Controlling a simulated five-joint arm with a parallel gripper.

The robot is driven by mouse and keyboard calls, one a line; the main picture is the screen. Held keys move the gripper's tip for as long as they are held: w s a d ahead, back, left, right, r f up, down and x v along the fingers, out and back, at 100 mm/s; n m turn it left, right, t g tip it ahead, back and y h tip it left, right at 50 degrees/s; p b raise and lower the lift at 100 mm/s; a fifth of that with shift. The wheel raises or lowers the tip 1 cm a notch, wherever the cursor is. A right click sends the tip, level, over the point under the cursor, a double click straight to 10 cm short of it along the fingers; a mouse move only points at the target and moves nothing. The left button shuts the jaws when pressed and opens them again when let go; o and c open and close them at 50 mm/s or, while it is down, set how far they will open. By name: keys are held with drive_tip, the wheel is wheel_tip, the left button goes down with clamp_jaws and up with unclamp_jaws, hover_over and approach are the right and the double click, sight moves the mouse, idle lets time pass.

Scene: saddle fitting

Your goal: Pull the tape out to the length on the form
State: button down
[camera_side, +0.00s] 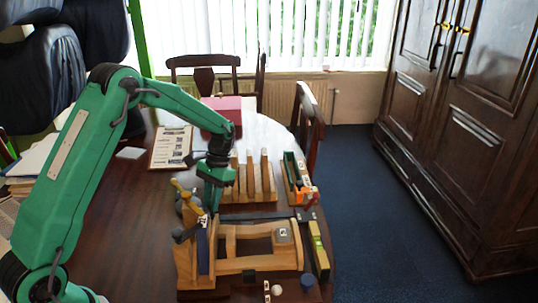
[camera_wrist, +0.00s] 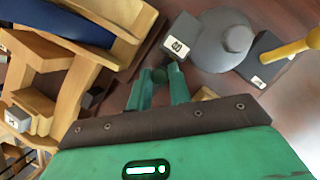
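My gripper (camera_wrist: 160,74) points down above the table in the wrist view, its two green fingers close together at the tips. A small dark shape sits at the fingertips; I cannot tell whether it is held. In the side view my gripper (camera_side: 212,203) is at the back left of the wooden frame (camera_side: 245,262). A printed form on a board (camera_side: 171,147) lies at the back left; its writing is too small to read. A grey rounded body (camera_wrist: 222,40) with a small label tile beside it lies just past the fingertips. I cannot tell for certain which object is the tape.
A yellow-handled tool (camera_wrist: 287,50) lies to the right in the wrist view. A wooden rack (camera_side: 250,182), an open green box (camera_side: 293,178) and a yellow level (camera_side: 318,250) stand around the frame. A pink box (camera_side: 222,117) is behind. The dark tabletop at left is mostly clear.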

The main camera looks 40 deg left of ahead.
drive_tip(key=shift+d, duration=0.1)
drive_tip(key=y, duration=0.1)
hover_over(268, 214)
drive_tip(key=shift+w+r, duration=0.1)
idle(0.8)
drive_tip(key=c, duration=1.3)
unclamp_jaws()
drive_tip(key=v, duration=0.7)
drive_tip(key=shift+w+r, duration=0.15)
drive_tip(key=shift+r, duration=0.15)
